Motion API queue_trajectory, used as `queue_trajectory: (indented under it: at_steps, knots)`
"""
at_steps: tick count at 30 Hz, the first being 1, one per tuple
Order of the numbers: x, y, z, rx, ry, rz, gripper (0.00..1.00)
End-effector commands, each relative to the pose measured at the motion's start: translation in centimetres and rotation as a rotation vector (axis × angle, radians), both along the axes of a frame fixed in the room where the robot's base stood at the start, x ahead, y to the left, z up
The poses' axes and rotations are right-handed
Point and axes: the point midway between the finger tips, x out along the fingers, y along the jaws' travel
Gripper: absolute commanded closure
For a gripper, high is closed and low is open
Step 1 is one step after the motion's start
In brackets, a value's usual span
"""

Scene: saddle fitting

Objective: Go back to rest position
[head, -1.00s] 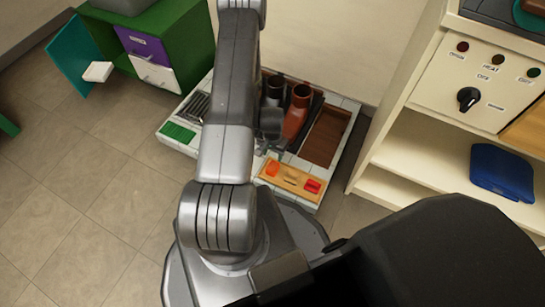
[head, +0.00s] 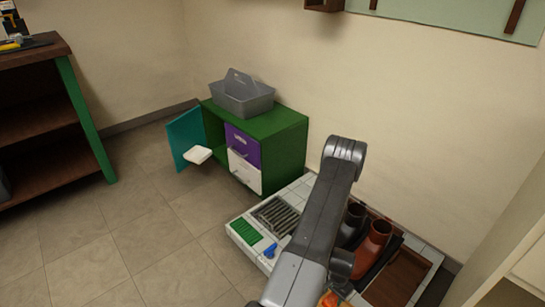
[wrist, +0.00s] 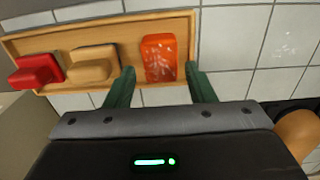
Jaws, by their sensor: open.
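My gripper (wrist: 158,88) shows in the wrist view with its two green fingers apart and nothing between them. Beyond the fingertips lies a shallow wooden tray (wrist: 130,30) on white tiles. It holds a red piece (wrist: 36,71), a tan piece (wrist: 92,64) and an orange block (wrist: 159,57). The orange block is in line with the gap between the fingers; I cannot tell how far below them it is. In the head view my arm reaches down over the tiled platform (head: 240,237), and my gripper is hidden.
Dark and reddish-brown boots (head: 372,246) stand on the platform beside a brown recess (head: 400,280). A green cabinet (head: 285,137) with an open teal door (head: 187,138) stands behind, a grey caddy (head: 242,97) on top. A shelf (head: 40,125) is at left. Floor (head: 130,240) is clear.

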Motion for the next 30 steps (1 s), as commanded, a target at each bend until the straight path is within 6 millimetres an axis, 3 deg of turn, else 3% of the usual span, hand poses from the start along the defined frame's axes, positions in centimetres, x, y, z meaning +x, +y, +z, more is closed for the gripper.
queue_trajectory:
  at_steps: [3,8,10,15,30]
  knots:
    - [-0.1,0.0,-3.0,0.0,0.001,0.0,0.51]
    - [0.0,0.0,-5.5,-0.001,-0.001,-0.001,0.51]
    - [0.1,0.0,-3.3,-0.002,-0.003,-0.001,0.51]
    - [0.0,0.0,-1.6,-0.001,-0.001,0.0,0.51]
    - [0.0,0.0,-1.1,0.0,0.0,0.0,0.51]
